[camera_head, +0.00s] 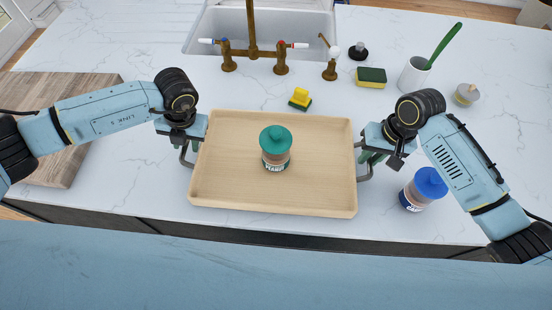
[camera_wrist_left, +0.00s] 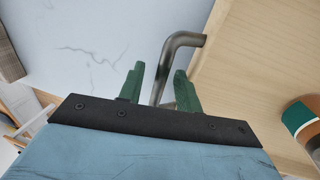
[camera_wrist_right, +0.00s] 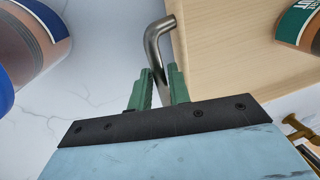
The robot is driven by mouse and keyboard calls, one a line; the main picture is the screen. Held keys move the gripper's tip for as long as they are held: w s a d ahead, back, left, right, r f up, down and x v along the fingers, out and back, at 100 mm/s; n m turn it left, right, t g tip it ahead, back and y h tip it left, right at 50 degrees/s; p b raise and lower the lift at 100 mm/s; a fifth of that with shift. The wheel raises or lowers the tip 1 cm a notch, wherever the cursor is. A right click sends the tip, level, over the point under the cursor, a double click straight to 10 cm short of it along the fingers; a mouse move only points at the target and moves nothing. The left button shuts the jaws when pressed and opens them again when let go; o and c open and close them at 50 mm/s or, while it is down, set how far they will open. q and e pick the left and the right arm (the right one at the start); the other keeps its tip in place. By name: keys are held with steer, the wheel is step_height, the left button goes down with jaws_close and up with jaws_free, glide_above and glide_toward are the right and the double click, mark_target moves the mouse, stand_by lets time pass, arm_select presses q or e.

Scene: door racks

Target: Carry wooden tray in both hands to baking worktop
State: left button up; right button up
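The pale wooden tray (camera_head: 225,190) lies on the white marble counter, with a metal handle on each short side. A jar with a green lid (camera_head: 275,140) stands upright near its middle. My left gripper (camera_head: 184,145) is at the tray's left handle (camera_wrist_left: 183,40). In the left wrist view its green fingers (camera_wrist_left: 160,80) stand either side of the handle, with gaps showing, so it is open around it. My right gripper (camera_head: 371,155) is at the right handle (camera_wrist_right: 153,40).
A blue-lidded jar (camera_head: 423,189) stands right of the tray, close to my right arm. A yellow-green block (camera_head: 300,99), a sponge (camera_head: 370,77), a white cup (camera_head: 413,76), and a sink with brass taps (camera_head: 254,50) lie behind. A wooden board (camera_head: 60,90) is at left.

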arm_select(q)
steer(key=shift+f, duration=0.45)
arm_select(e)
steer(key=shift+a+f, duration=0.1)
steer(key=shift+f, duration=0.35)
arm_select(q)
steer(key=c, duration=0.5)
arm_select(e)
jaws_close()
arm_select(q)
jaws_close()
steer(key=shift+r, duration=0.1)
arm_select(e)
steer(key=shift+r, duration=0.1)
